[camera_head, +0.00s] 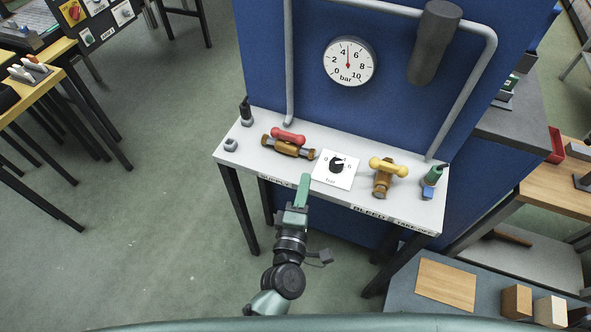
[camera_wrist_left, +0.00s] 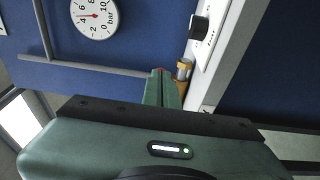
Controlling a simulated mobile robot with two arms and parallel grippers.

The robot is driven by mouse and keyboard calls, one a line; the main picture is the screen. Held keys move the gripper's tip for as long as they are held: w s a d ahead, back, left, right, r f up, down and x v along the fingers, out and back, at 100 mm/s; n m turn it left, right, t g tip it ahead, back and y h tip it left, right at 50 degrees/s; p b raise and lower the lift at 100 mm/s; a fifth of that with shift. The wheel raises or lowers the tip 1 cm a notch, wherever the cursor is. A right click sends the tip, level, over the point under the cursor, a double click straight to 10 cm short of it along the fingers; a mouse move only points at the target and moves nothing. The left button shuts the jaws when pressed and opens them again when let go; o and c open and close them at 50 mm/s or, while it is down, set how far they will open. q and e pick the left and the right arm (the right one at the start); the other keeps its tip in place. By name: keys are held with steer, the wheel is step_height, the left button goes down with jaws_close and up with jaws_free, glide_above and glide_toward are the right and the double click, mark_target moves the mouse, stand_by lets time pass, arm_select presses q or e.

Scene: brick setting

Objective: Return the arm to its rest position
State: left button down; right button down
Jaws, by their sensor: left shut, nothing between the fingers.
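My left gripper (camera_head: 304,182) is shut and empty. Its green fingers point up toward the front edge of a white table (camera_head: 236,154), near the supply label. In the left wrist view the closed fingers (camera_wrist_left: 161,88) show in the middle, with the table edge to their right. A black knob (camera_head: 337,164) on a white bar panel sits just beyond and right of the fingertips, apart from them as far as I can tell. My right gripper is not in view.
On the table are a red-handled brass valve (camera_head: 288,137), a yellow-handled brass valve (camera_head: 386,170) and a green-and-blue fitting (camera_head: 431,183). A gauge (camera_head: 349,62) hangs on the blue panel behind, beside grey pipes. The floor at left (camera_head: 150,220) is clear.

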arm_select(q)
steer(key=shift+s+d, duration=0.3)
steer(key=shift+s, duration=0.1)
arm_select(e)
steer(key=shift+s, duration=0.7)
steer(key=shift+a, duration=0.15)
arm_select(q)
steer(key=s+a+f+m+g+b, duration=0.1)
steer(key=s+a+f+m+g, duration=0.3)
steer(key=f, duration=0.7)
steer(key=s+a+f+m+g+b, duration=0.1)
steer(key=s+a+f+m+g, duration=0.3)
steer(key=f, duration=0.7)
steer(key=s+a+f+m, duration=0.1)
steer(key=s+f+m, duration=0.2)
steer(key=s+f, duration=0.55)
steer(key=s+a+f+m+g+y+b, duration=0.2)
steer(key=s+a+f+m+g+y, duration=0.2)
steer(key=s+a+f, duration=1.4)
steer(key=s+f+m+g, duration=0.1)
steer(key=s+m+g, duration=0.1)
steer(key=s+g, duration=0.2)
steer(key=shift+s+a+f+m, duration=0.15)
steer(key=shift+a+f+m, duration=0.15)
steer(key=shift+a+f, duration=0.1)
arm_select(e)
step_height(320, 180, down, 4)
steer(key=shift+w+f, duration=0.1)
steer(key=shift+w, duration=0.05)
